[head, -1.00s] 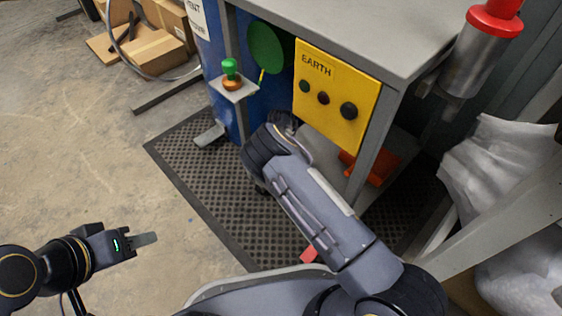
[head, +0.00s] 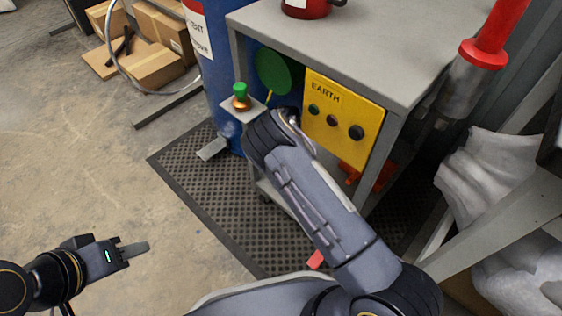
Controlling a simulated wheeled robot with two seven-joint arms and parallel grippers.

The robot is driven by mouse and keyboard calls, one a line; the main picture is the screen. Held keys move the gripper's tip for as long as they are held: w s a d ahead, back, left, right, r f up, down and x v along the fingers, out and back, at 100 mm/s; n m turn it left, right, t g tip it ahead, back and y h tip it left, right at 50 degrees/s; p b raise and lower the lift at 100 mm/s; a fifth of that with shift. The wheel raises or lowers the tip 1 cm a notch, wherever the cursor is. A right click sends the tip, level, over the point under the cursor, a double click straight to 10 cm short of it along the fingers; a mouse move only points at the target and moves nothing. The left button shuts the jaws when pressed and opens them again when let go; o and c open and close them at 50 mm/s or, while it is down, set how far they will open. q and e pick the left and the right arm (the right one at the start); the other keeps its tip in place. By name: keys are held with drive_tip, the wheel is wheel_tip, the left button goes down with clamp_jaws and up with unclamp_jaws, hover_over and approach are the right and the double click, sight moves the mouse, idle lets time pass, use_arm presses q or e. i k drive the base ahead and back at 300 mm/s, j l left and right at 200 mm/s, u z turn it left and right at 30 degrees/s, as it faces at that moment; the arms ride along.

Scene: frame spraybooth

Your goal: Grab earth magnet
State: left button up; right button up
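A small copper-coloured piece with a green top (head: 240,98) stands upright on a small grey ledge (head: 237,118) at the left front of the grey bench; it looks like the earth magnet. My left gripper (head: 138,249) is at the lower left above the bare floor, well away from it, with its grey fingers seen edge-on, so I cannot tell whether they are apart. My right arm reaches up from the lower right, its far end just right of and below the ledge.
A yellow EARTH panel (head: 340,117) with dark round knobs and a green disc (head: 273,71) are under the bench top (head: 370,45). A blue drum (head: 213,60) stands behind the ledge. A black mat (head: 200,184) lies below. Cardboard boxes (head: 150,68) are at upper left.

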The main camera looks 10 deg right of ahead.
sight(241, 103)
drive_tip(key=k+j, duration=0.2)
drive_tip(key=k, duration=0.3)
drive_tip(key=k+j, duration=0.2)
drive_tip(key=k, duration=0.3)
